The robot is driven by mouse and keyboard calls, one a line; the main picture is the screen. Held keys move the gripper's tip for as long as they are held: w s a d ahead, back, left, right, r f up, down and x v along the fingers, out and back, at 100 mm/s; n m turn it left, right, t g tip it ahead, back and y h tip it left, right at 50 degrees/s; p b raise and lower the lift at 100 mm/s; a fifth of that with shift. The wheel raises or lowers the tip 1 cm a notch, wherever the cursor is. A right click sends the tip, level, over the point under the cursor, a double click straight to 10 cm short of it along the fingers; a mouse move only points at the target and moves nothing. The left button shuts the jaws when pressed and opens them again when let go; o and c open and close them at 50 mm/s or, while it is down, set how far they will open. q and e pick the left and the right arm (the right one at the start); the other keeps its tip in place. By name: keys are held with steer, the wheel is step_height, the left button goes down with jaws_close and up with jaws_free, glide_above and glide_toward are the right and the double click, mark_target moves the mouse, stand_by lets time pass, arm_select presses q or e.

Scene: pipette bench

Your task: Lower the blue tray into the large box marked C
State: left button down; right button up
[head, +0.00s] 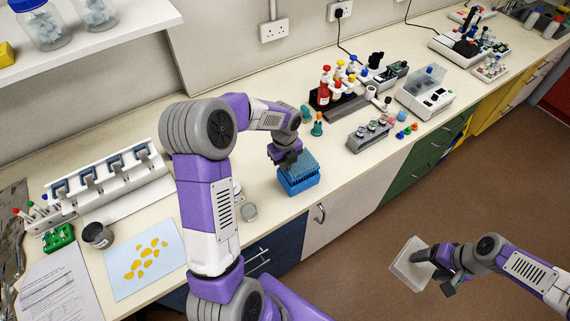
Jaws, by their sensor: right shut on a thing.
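The blue tray (300,164), a lighter blue rack-like block, sits on or in a darker blue box (301,184) near the bench's front edge; I cannot tell how deep it sits. No letter C can be read on the box. My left gripper (287,160) points down at the tray's back left edge, at or touching its top; its fingertips are too small and dark to tell if they are closed. My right gripper (437,262) is shut on a pale translucent lid (406,268), held out over the floor in front of the bench.
A small round dish (249,211) and a blue sheet with yellow pieces (146,260) lie left of the box. Small bottles (317,128) stand behind it, and a tube rack (370,135) is to its right. Bare bench (345,175) lies just right of the box.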

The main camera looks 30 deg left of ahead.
arm_select(q)
steer(key=shift+f+b, duration=0.6)
steer(key=shift+f, duration=0.45)
arm_select(e)
steer(key=shift+f, duration=0.65)
arm_select(q)
steer(key=c, duration=1.3)
jaws_free()
steer(key=shift+o, duration=0.2)
steer(key=shift+r, duration=0.15)
step_height(320, 180, up, 12)
steer(key=p, duration=0.1)
arm_select(e)
steer(key=shift+r, duration=0.55)
